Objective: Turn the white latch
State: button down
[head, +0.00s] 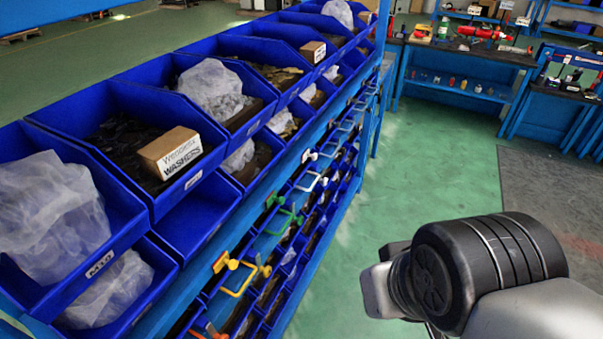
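The white latch (309,156) is small and sits on the blue rack's front, near the middle of the picture. A white drawer handle (308,182) is just below it. The latch is too small for me to tell its exact angle. My arm shows at the lower right, well apart from the latch, with open floor between them. My gripper's fingers do not show.
Nearer along the rack are a green latch (274,200), a yellow latch (225,262) and an orange latch (215,331). Blue bins with bags and a washers box (171,152) fill the shelves above. Green floor (420,165) is clear; workbenches stand behind.

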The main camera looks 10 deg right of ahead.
aim_at(324, 181)
jog(key=i+l+z, duration=0.2)
jog(key=i, duration=0.2)
jog(key=i+l+z, duration=0.1)
jog(key=i+z, duration=0.15)
jog(key=i, duration=0.15)
